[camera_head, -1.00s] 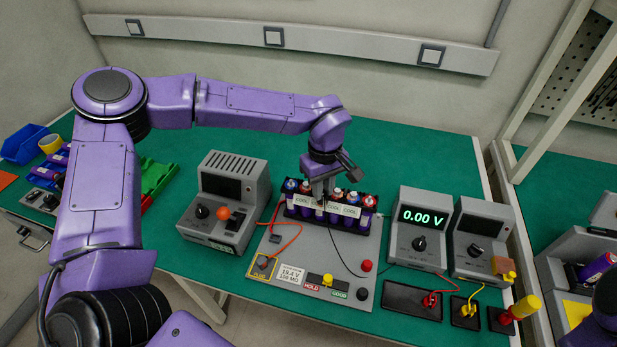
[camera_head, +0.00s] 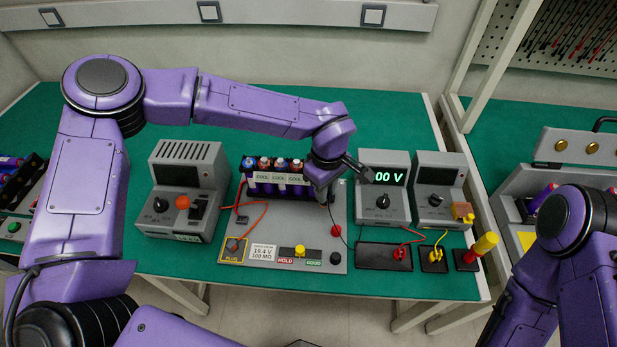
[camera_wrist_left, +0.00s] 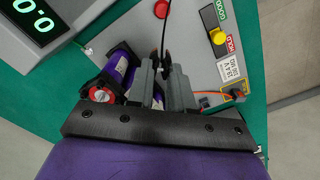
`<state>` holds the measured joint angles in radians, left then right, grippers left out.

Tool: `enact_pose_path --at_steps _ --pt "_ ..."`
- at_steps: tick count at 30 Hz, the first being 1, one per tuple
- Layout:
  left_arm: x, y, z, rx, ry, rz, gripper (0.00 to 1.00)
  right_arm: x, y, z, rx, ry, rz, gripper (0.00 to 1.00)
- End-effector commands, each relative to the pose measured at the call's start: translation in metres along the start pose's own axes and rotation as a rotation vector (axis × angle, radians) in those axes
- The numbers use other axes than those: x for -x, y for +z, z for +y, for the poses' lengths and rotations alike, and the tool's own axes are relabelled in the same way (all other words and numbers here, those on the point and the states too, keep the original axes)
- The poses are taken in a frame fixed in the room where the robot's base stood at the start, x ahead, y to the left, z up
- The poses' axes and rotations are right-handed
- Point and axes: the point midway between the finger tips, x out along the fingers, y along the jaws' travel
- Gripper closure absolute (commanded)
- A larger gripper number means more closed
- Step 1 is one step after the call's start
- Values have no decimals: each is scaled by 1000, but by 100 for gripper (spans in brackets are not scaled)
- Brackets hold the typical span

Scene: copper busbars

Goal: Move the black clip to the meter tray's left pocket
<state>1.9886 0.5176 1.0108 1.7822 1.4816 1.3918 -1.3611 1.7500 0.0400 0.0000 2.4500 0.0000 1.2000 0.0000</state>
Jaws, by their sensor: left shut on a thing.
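My left gripper (camera_head: 322,194) is at the right end of the battery pack (camera_head: 275,187), above the grey panel. In the left wrist view its fingers (camera_wrist_left: 165,76) are shut on the black clip (camera_wrist_left: 166,58), with a thin black lead running up from it. In the head view the clip is mostly hidden by the gripper. The black meter tray (camera_head: 372,256) lies in front of the meter (camera_head: 383,190), whose display is partly hidden by my gripper arm. A red clip (camera_head: 400,252) sits in the tray's right part. The tray's left part looks empty. My right gripper is out of view.
A red knob (camera_head: 336,230) and a black knob (camera_head: 335,257) stand on the grey panel near the tray. A second grey instrument (camera_head: 437,191) stands right of the meter, with yellow-clip (camera_head: 435,255) and yellow-handled probe (camera_head: 486,243) holders before it. Red and black leads cross here.

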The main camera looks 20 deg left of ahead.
Motion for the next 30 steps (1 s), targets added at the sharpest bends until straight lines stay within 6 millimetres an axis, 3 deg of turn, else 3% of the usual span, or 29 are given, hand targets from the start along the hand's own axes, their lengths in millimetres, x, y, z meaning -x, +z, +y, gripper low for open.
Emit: enact_pose_path --at_steps 9,15,23,30 --pt "-32 90 18 763 -1 1 100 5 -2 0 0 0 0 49" --pt "-45 134 20 1123 1 1 100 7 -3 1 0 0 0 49" --pt "-55 149 20 1257 2 0 100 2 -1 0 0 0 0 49" --pt "-84 149 20 1255 2 1 100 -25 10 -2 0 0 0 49"
